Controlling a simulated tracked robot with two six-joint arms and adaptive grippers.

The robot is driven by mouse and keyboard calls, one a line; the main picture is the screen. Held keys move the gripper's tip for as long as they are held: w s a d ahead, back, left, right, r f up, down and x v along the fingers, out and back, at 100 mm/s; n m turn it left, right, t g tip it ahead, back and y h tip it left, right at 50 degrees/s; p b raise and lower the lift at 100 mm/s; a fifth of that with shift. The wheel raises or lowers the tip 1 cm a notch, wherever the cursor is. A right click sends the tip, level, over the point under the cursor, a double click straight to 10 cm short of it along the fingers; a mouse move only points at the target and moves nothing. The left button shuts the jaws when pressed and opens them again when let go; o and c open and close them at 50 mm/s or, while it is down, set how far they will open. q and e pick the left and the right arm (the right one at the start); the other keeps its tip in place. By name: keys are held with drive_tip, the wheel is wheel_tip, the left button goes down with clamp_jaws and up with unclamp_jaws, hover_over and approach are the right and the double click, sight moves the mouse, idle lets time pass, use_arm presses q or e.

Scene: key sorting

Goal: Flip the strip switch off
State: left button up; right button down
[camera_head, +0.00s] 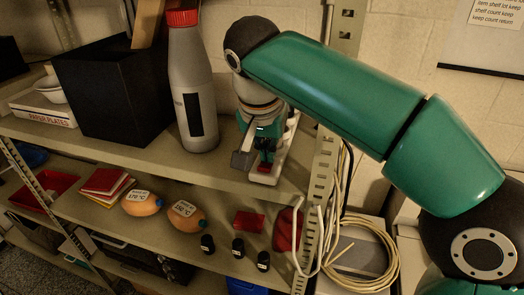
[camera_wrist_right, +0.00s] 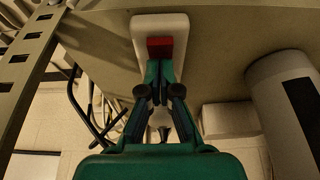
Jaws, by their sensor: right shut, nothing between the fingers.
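The white power strip (camera_head: 281,150) lies on the upper shelf at its right end, beside the metal upright. Its red switch (camera_head: 264,168) sits near the strip's front end. In the wrist view the strip (camera_wrist_right: 143,25) and the red switch (camera_wrist_right: 160,48) are at top centre. My right gripper (camera_head: 266,158) points down at the switch, shut and empty. In the wrist view its closed fingertips (camera_wrist_right: 160,68) are right at the switch's edge; I cannot tell if they touch it. The switch's tilt is not clear. My left gripper is not in view.
A grey bottle with a red cap (camera_head: 195,100) stands left of the gripper, with a black box (camera_head: 120,90) beyond it. The perforated upright (camera_head: 322,175) and a coiled cable (camera_head: 365,255) are at the right. Bare shelf lies in front of the bottle.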

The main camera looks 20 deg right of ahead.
sight(263, 168)
drive_tip(key=shift+s+a+f, duration=0.1)
drive_tip(key=shift+a+f, duration=0.05)
drive_tip(key=shift+f, duration=0.05)
drive_tip(key=shift+s+a, duration=0.4)
drive_tip(key=shift+s, duration=0.15)
drive_tip(key=shift+r, duration=0.25)
drive_tip(key=shift+r+p, duration=0.5)
drive_tip(key=shift+r, duration=0.1)
drive_tip(key=p+v, duration=0.3)
drive_tip(key=shift+w+r, duration=0.2)
drive_tip(key=shift+r, duration=0.15)
drive_tip(key=p+v, duration=0.1)
drive_tip(key=v, duration=0.7)
drive_tip(key=shift+s+r, duration=0.2)
drive_tip(key=shift+r, duration=0.15)
